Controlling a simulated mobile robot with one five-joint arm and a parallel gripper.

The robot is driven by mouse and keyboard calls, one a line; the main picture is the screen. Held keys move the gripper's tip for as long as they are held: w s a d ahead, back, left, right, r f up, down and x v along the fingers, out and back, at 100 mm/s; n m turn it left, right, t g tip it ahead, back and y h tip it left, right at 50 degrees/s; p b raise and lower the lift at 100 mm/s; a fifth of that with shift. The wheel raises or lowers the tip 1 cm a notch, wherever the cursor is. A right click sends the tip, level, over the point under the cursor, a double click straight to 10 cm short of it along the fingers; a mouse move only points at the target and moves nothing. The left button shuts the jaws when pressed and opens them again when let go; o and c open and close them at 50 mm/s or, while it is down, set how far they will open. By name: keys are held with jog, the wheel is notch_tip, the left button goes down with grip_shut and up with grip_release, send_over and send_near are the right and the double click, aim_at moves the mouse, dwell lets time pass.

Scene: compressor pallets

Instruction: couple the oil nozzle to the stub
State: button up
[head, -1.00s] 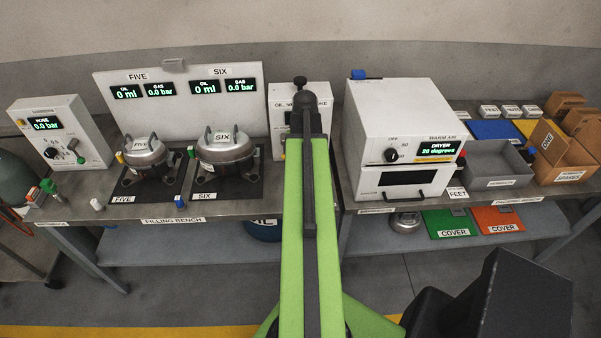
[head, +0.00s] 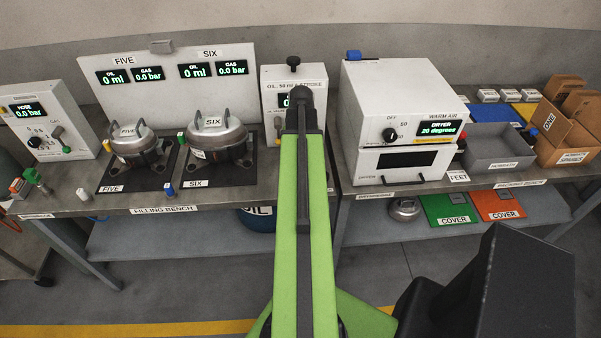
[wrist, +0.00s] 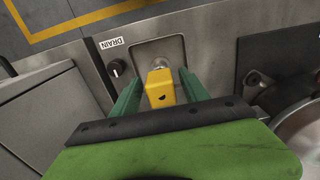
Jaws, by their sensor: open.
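In the wrist view, a yellow block-like piece (wrist: 160,88), which looks like the oil nozzle, stands over a square metal drain plate. My gripper (wrist: 160,78) is open, with one green finger on each side of the yellow piece. I cannot tell whether the fingers touch it. In the head view, my own arm hides the gripper. Compressor SIX (head: 217,142) and compressor FIVE (head: 133,148) sit on dark mats. A small fitting (wrist: 254,79) shows beside the mat's edge in the wrist view; I cannot tell if it is the stub.
The oil dispenser (head: 293,76) stands behind my arm, partly hidden. A small knob (wrist: 115,68) sits next to the DRAIN label. The dryer (head: 400,120) stands to the right. A white cap (head: 82,194) and a blue-topped piece (head: 169,188) are at the bench front.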

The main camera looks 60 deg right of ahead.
notch_tip(320, 180, down, 3)
jog(key=shift+f+b, duration=0.15)
jog(key=shift+b, duration=0.95)
jog(key=shift+c, duration=0.3)
grip_shut()
jog(key=shift+r+p, duration=3.15)
jog(key=shift+f, duration=0.15)
